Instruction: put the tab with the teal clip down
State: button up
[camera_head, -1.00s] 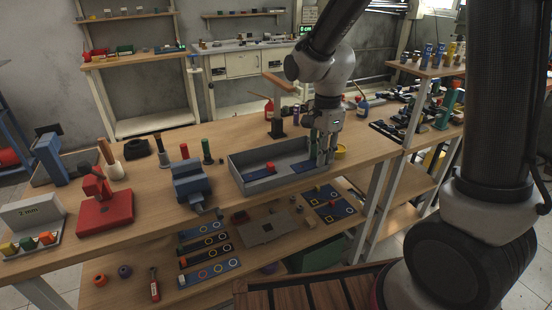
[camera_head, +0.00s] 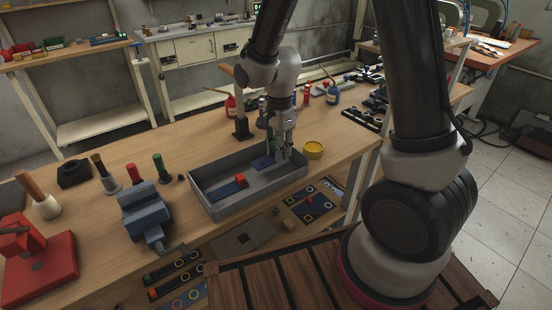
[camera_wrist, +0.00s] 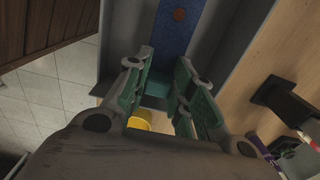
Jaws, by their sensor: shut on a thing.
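My gripper (camera_head: 279,156) points down inside the right end of the grey tray (camera_head: 215,210). In the wrist view its green-padded fingers (camera_wrist: 163,78) are shut on the teal clip (camera_wrist: 155,88) of a dark blue tab (camera_wrist: 178,28). In the head view this blue tab (camera_head: 262,162) lies low in the tray beside the fingers; I cannot tell whether it touches the floor. The teal clip is hidden by the fingers in the head view.
A yellow ring-like cup (camera_head: 313,149) stands right of the tray. A blue vise (camera_head: 146,212) and several coloured-handled tools stand to the left. A post (camera_head: 241,127) and bottles stand behind.

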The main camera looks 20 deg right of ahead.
jog(key=shift+f, duration=1.7)
jog(key=shift+f, duration=0.1)
jog(key=o, duration=1)
jog(key=shift+c, duration=0.2)
notch_tip(320, 180, up, 12)
jog(key=shift+r, duration=0.15)
jog(key=s+d+r+n+t, duration=0.2)
jog(key=s+d+r+n, duration=0.5)
jog(key=s, duration=0.2)
jog(key=s+d+r+n+t, duration=0.2)
jog(key=s+d+r+n, duration=0.5)
jog(key=s, duration=0.3)
jog(key=shift+d, duration=0.45)
